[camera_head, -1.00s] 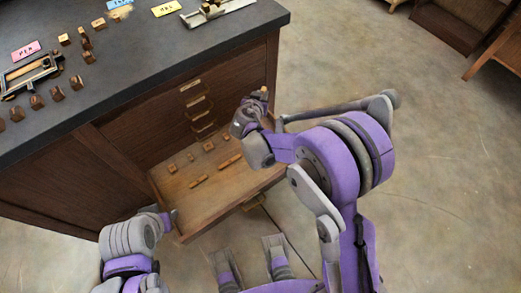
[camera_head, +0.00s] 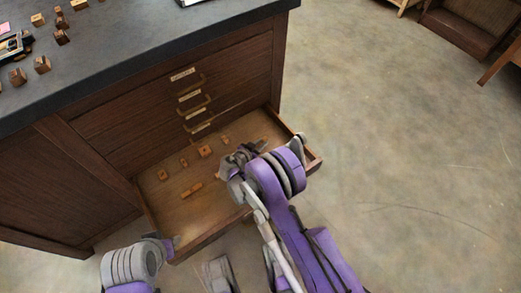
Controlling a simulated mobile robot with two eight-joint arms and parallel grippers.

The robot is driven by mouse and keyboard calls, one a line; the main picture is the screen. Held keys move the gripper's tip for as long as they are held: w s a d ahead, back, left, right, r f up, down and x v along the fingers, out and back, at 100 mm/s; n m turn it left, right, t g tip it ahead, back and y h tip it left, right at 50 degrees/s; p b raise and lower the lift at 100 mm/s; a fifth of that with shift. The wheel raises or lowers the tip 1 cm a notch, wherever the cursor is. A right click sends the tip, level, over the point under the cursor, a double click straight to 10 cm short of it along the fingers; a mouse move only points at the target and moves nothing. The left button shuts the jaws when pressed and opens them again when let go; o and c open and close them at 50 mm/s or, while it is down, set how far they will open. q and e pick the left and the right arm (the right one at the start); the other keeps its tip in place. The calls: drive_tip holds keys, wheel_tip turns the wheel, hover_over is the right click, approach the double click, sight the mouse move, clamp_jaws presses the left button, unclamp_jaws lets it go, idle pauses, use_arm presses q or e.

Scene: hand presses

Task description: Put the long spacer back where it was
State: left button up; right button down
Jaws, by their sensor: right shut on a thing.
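My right gripper (camera_head: 242,154) is over the right part of an open wooden drawer (camera_head: 222,226), low over its floor. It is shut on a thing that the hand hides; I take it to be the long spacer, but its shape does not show. Small wooden pieces lie in a slanted row in the drawer, such as one at the left (camera_head: 163,175) and one in the middle (camera_head: 205,151). A longer wooden piece (camera_head: 191,190) lies nearer the front. My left gripper (camera_head: 173,241) is by the drawer's front left corner, and its fingers are too small to read.
The drawer is the lowest of a stack with labelled fronts and handles (camera_head: 195,104) in a dark cabinet. Several wooden blocks (camera_head: 42,64) stand on the dark top (camera_head: 150,50). The floor (camera_head: 400,170) to the right is clear.

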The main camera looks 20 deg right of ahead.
drive_tip(key=shift+f+b, duration=0.5)
drive_tip(key=shift+f, duration=1.55)
drive_tip(key=c, duration=0.8)
unclamp_jaws()
drive_tip(key=shift+f, duration=0.15)
